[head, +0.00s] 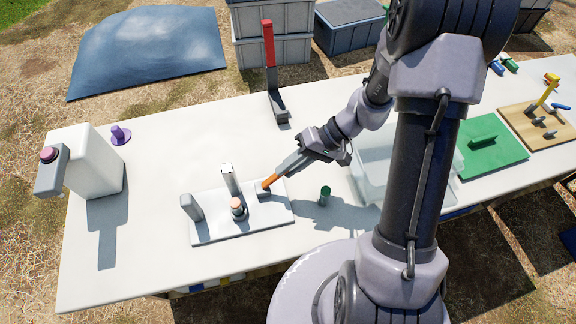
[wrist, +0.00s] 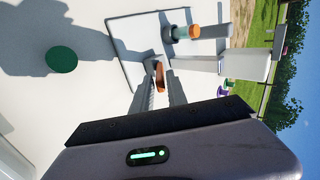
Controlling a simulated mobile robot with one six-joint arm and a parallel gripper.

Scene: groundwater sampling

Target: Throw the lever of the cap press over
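The cap press is a white base plate (head: 225,226) with grey and white upright blocks (head: 231,180) and a small orange-topped vial (head: 237,206) in its middle. Its lever has an orange handle (head: 270,181) that rises from a grey pivot at the plate's right side and tilts up to the right. My gripper (head: 280,174) reaches down from the right to the handle's upper end. In the wrist view the orange handle (wrist: 159,76) sits between the two fingertips, which look closed against it. The orange-capped vial (wrist: 186,32) stands beyond it.
A dark green cylinder (head: 325,195) stands right of the press, near a clear bin (head: 365,180). A grey stand with a red upright (head: 269,45) is at the back edge. A white machine (head: 92,160) and a purple piece (head: 120,134) are at left. The table's front-left is clear.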

